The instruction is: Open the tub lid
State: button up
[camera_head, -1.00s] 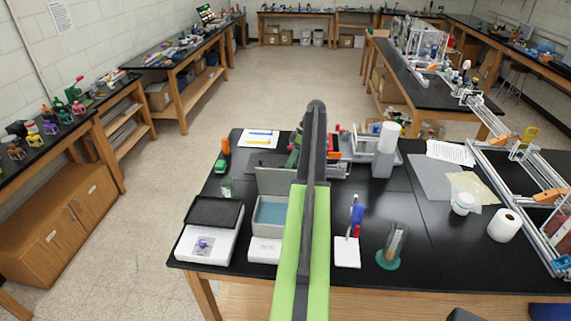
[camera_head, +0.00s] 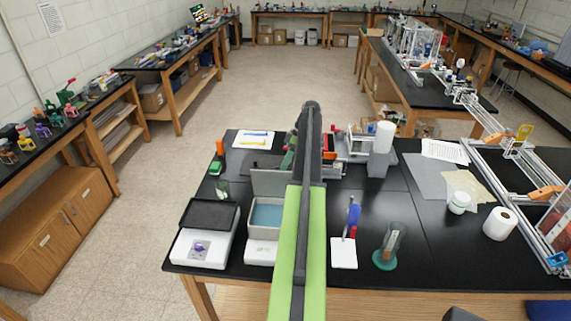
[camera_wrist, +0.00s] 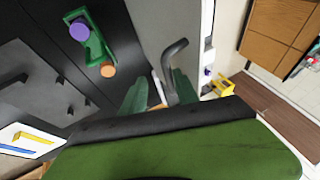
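The tub (camera_head: 262,233), a pale box with a blue-grey inside, sits near the table's front left in the head view. Its grey lid (camera_head: 269,183) stands roughly upright at the tub's back edge, so the inside shows. My green arm covers the right part of both. My gripper is hidden behind the arm in the head view. In the wrist view its teal fingers (camera_wrist: 161,92) are apart, with a bent dark grey handle (camera_wrist: 174,52) between them, close to the right finger. A grey panel, apparently the lid (camera_wrist: 180,22), lies behind the handle. I cannot tell whether the fingers touch it.
A white box with a black top (camera_head: 209,214) stands left of the tub. Right of my arm are a white pen stand (camera_head: 343,254) and a green-based glass (camera_head: 385,262). A green tool (camera_wrist: 95,45) shows in the wrist view.

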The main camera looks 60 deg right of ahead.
jog(key=p+v, duration=0.6)
jog(key=v, duration=0.1)
jog(key=shift+d+r+p, duration=0.25)
jog(key=shift+p, duration=0.05)
jog(key=shift+s, duration=0.1)
